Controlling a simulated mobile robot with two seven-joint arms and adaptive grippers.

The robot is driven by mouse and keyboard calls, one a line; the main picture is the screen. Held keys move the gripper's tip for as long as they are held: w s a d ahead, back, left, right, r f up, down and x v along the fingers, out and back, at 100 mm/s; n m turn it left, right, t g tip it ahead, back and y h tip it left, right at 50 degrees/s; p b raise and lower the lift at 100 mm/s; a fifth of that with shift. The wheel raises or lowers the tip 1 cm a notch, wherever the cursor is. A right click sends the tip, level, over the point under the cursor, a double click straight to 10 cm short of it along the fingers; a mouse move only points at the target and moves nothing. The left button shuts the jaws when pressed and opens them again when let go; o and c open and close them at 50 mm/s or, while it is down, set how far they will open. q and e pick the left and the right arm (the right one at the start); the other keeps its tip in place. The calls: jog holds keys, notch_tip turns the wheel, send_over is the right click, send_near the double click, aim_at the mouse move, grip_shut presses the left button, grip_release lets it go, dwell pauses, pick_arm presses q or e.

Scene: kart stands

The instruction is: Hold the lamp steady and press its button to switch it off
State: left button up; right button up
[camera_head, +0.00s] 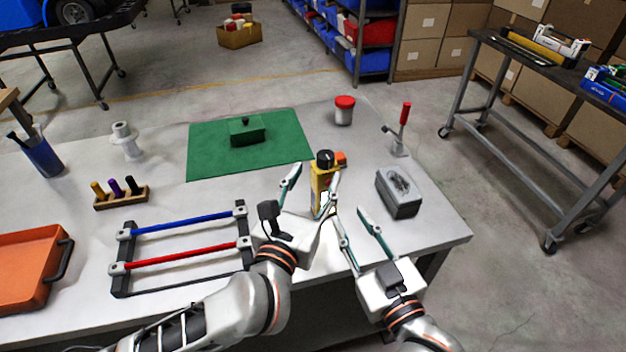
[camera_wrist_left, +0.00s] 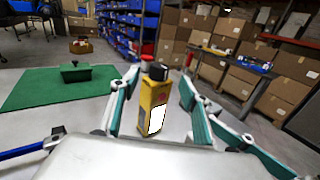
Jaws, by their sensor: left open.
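The lamp is a yellow upright box (camera_head: 322,182) with a black top and an orange part at its upper right; it stands on the table. In the left wrist view the lamp (camera_wrist_left: 155,95) shows a white label and a small red mark, perhaps the button. My left gripper (camera_head: 314,174) is open, with one finger on each side of the lamp. In the left wrist view, gaps show between the lamp and both fingers. My right gripper (camera_head: 348,212) is open and empty, just in front and to the right of the lamp.
A grey box (camera_head: 398,192) lies right of the lamp. A red-handled tool (camera_head: 404,118) and a red-lidded jar (camera_head: 344,112) stand behind. A green mat (camera_head: 215,155) and a rack with blue and red bars (camera_head: 190,222) lie left. The table's right edge is near.

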aim_at(323, 162)
pick_arm(q)
jog(key=x, duration=0.7)
jog(key=shift+w+d, duration=0.1)
jog(key=shift+w, duration=0.2)
grip_shut()
pick_arm(e)
grip_shut()
pick_arm(q)
jog(key=shift+f, duration=0.1)
dwell(0.8)
